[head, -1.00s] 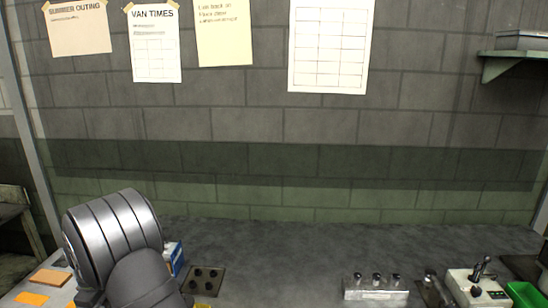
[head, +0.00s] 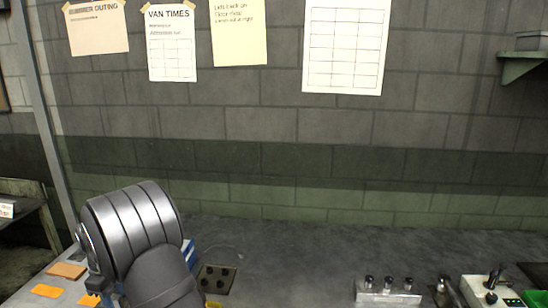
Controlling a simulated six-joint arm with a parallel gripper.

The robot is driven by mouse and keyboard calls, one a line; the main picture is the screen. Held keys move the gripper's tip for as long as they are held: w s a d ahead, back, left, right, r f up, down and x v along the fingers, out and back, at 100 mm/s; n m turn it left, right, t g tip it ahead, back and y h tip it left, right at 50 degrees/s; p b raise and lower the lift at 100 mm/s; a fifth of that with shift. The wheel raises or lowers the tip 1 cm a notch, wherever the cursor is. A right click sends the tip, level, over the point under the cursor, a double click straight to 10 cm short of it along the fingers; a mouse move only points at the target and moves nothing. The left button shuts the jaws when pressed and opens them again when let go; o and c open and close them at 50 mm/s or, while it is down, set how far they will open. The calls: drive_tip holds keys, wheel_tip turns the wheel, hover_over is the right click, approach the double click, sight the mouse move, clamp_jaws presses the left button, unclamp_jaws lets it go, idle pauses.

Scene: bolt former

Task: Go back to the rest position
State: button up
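My arm fills the lower left of the head view, with a large ribbed metal joint and a dark grey link in front of it. My gripper is not in view; it is either outside the picture or hidden behind the arm. A metal block (head: 388,297) with several upright bolts stands at the lower right of the bench. A dark plate with round holes (head: 216,280) lies just right of my arm.
A white device with a black lever (head: 490,291) and a green bin (head: 537,298) stand at the right front. Orange pads (head: 66,270) and a blue box (head: 188,252) lie by my arm. The grey bench (head: 300,255) is clear in the middle. Papers hang on the wall behind.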

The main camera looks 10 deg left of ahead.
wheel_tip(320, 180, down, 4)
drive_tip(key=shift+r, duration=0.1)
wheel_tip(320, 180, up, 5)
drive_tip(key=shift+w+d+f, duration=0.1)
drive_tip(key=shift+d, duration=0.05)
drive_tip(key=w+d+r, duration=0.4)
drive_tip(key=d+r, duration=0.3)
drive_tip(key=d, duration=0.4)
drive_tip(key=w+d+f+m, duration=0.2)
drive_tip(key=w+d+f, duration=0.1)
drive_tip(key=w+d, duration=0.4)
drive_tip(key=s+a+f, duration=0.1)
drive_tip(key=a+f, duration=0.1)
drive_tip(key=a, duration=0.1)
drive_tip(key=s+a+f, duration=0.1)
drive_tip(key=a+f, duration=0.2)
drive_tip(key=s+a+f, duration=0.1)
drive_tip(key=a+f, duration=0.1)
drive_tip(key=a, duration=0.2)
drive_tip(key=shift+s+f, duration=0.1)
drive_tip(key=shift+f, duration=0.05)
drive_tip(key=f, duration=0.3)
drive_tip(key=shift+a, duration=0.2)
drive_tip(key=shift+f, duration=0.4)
